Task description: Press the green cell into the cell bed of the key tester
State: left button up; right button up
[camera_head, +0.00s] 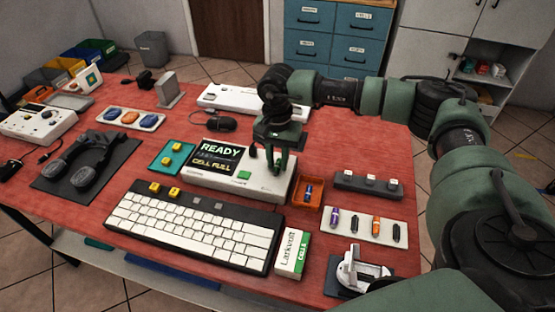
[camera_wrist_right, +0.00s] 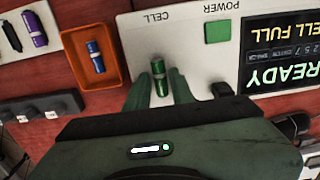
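The key tester (camera_head: 225,178) is a pale box; its screen reads READY and CELL FULL. The green cell (camera_wrist_right: 159,78) lies in the bed area by the CELL label in the right wrist view. My right gripper (camera_head: 277,164) is low over the right end of the tester. In the right wrist view its fingers (camera_wrist_right: 161,90) stand on either side of the cell, with small gaps visible, so it looks open. The cell is hidden behind the fingers in the head view. My left gripper is not in view.
An orange tray (camera_head: 306,205) with a blue cell (camera_head: 308,192) stands right of the tester. A holder (camera_head: 347,224) bears several cells. A keyboard (camera_head: 197,228) and a Larkvolt box (camera_head: 293,254) lie in front. Red table shows bare at right (camera_head: 375,150).

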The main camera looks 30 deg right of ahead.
jog(key=shift+r, duration=0.2)
jog(key=shift+r+p, duration=1.05)
jog(key=shift+r, duration=0.5)
jog(key=o, duration=0.6)
jog(key=shift+c, duration=0.2)
jog(key=shift+r+p, duration=1.55)
jog(key=shift+r, duration=0.95)
